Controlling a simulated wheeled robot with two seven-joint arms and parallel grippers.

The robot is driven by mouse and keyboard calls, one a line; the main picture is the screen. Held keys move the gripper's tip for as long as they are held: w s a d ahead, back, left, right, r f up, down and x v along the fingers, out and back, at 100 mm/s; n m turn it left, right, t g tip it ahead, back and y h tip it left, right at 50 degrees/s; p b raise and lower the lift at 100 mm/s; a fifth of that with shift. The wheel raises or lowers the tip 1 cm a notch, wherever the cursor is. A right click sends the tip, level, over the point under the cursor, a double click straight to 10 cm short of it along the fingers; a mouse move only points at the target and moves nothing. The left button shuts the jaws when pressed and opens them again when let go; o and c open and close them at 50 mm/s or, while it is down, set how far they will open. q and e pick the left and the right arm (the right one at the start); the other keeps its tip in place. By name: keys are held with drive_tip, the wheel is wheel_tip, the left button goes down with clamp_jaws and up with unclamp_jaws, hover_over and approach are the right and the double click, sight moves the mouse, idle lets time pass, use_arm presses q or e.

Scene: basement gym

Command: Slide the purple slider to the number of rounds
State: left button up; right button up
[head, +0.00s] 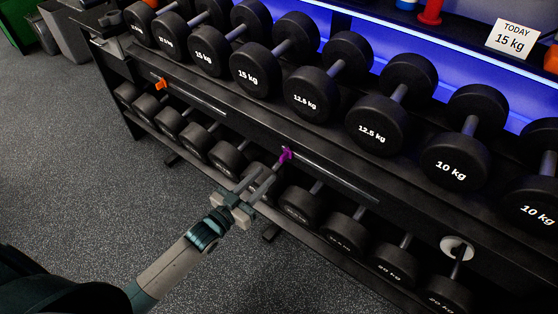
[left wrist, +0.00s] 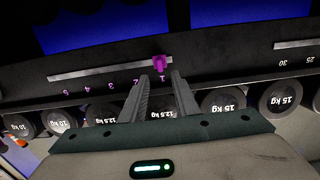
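The purple slider (head: 286,155) sits at the left end of its slotted track (head: 335,178) on the rack's front rail. In the left wrist view the slider (left wrist: 159,64) is at the track's right end, by the purple numeral 1 (left wrist: 163,79); several more purple numerals run to the left. My left gripper (head: 265,174) is open just in front of the slider. In the left wrist view its fingertips (left wrist: 161,75) lie either side of the slider's line, with the slider appearing just beyond them; contact cannot be told. My right gripper is out of view.
Black dumbbells fill the upper shelf (head: 310,92) and lower shelf (head: 228,157), close around the rail. An orange slider (head: 161,84) sits on a second track to the left. A card (head: 513,38) reads "TODAY 15 kg". The floor (head: 90,150) at left is clear.

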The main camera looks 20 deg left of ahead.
sight(280, 160)
use_arm(q)
drive_tip(key=x, duration=0.8)
drive_tip(key=shift+w+d, duration=0.1)
drive_tip(key=shift+w, duration=0.2)
clamp_jaws()
idle(1.1)
